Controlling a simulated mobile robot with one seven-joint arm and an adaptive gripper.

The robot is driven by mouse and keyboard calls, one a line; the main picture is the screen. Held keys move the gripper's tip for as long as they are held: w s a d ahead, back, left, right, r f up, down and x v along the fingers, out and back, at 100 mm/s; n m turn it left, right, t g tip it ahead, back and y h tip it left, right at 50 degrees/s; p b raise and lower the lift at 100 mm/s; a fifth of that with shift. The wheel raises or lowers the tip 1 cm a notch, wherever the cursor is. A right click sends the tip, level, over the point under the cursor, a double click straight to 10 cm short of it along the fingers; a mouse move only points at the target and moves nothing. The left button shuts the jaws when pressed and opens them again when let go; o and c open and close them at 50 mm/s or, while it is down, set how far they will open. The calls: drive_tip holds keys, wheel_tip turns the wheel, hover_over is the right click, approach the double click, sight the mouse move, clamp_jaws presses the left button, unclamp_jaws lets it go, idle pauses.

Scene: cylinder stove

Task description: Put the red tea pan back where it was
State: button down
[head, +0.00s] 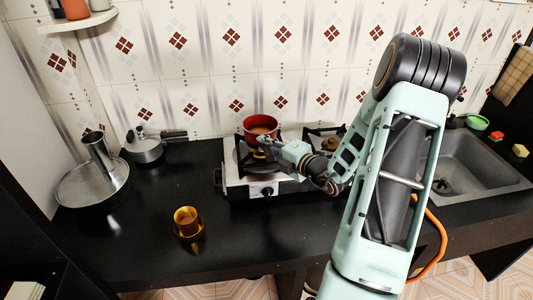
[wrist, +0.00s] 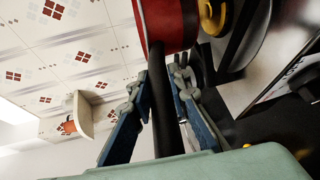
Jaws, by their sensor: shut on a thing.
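The red tea pan (head: 262,122) is at the left burner of the two-burner stove (head: 236,180), near the tiled wall. Whether its base touches the burner cannot be told. In the wrist view the red pan (wrist: 172,22) shows at the top, with its black handle (wrist: 167,130) running down between the fingers. My gripper (wrist: 162,85) is shut on this handle. In the head view my gripper (head: 268,146) is just in front of the pan, and the handle is mostly hidden. A yellow burner cap (wrist: 221,16) shows beside the pan in the wrist view.
The sink (head: 475,165) is at the right. An orange hose (head: 437,240) hangs at the front. The counter between cup and stove is clear.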

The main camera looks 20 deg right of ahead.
drive_tip(key=shift+f+b, duration=0.45)
drive_tip(key=shift+f, duration=0.2)
drive_tip(key=shift+f, duration=0.15)
drive_tip(key=c, duration=1.8)
unclamp_jaws()
drive_tip(key=shift+s, duration=0.1)
drive_tip(key=v, duration=1.2)
